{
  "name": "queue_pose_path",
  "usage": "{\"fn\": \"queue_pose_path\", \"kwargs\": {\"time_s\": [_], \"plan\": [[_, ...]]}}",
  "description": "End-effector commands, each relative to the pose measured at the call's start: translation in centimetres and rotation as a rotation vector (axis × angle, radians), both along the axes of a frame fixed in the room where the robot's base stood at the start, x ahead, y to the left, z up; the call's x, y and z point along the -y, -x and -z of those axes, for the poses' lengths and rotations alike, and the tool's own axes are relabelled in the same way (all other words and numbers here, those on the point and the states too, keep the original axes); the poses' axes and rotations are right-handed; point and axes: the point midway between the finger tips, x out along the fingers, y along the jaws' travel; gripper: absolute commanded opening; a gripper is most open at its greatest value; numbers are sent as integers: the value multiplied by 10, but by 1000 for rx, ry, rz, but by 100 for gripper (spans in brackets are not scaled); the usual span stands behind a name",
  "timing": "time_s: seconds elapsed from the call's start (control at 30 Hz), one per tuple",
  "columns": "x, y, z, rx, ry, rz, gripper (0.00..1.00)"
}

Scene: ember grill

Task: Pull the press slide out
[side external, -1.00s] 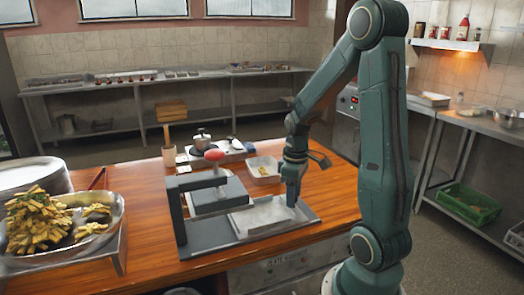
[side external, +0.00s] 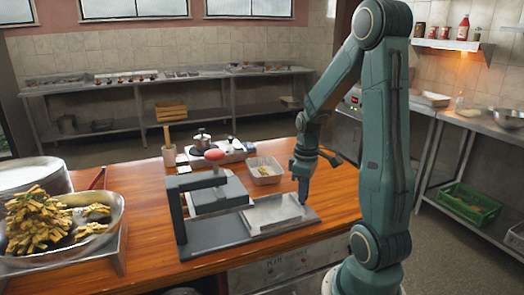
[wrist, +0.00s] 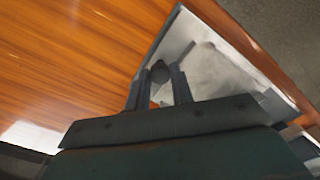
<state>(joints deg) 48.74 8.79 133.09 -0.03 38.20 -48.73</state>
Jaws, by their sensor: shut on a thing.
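The press stands on the wooden counter, with a dark grey base (side external: 215,238), an upright frame and a red-knobbed lever (side external: 214,155). Its press slide (side external: 272,214) is a pale metal tray at the right end of the base, extending right from under the press. My gripper (side external: 303,198) points down at the slide's right end. In the wrist view my gripper (wrist: 160,90) is shut on a dark knob at the edge of the slide (wrist: 205,70). The far part of the slide is hidden by my wrist there.
A white container (side external: 265,171) with food sits behind the slide. A large pan of food (side external: 75,240) and stacked plates (side external: 35,174) stand at the left. The counter (side external: 335,195) is clear to the right of the slide.

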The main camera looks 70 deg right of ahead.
Motion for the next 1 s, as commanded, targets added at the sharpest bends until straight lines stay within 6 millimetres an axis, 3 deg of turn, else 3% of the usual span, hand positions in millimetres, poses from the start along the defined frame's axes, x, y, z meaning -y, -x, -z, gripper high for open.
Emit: {"fn": "queue_pose_path", "kwargs": {"time_s": [0.37, 0.4, 0.5, 1.0], "plan": [[5, 4, -1, 1, 3, 1, 0], [5, 4, -1, 1, 3, 1, 27], [4, 4, -1, 1, 3, 1, 45], [5, 3, -7, 3, 4, 0, 45]]}}
